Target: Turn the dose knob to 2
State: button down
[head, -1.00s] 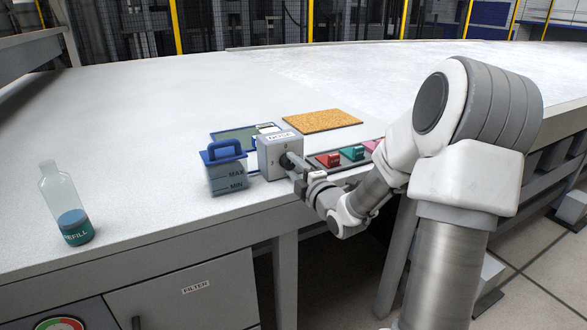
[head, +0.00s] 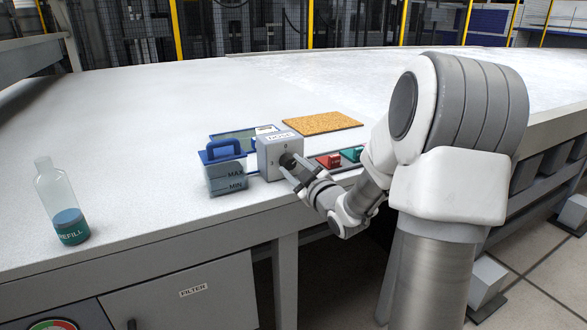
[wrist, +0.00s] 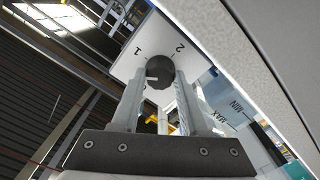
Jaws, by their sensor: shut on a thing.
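The dose box (head: 279,154) is a grey block labelled DOSE, standing near the table's front edge. In the wrist view the knob (wrist: 159,75) sits between my two fingers, with 1 at upper left and 2 at upper right. A short white mark shows on the knob's left side there; I cannot tell its exact setting. My gripper (head: 294,169) is shut on the knob, and it also shows in the wrist view (wrist: 159,88).
A blue-handled tank (head: 226,172) with MAX and MIN marks stands just left of the box. Red (head: 329,161) and teal (head: 352,155) pieces sit to the right. A refill bottle (head: 62,205) stands at far left. A cork mat (head: 322,123) lies behind.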

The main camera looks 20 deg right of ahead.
jog(key=m+p, duration=0.1)
jog(key=m, duration=0.5)
jog(key=m+p, duration=0.2)
jog(key=m, duration=0.4)
jog(key=shift+m, duration=0.4)
jog(key=m+p, duration=0.3)
jog(key=m, duration=0.3)
jog(key=shift+r+p, duration=0.1)
jog(key=shift+p, duration=0.25)
jog(key=m+p, duration=0.3)
jog(key=m, duration=0.3)
jog(key=shift+c, duration=2.1)
grip_release()
jog(key=shift+s, duration=0.1)
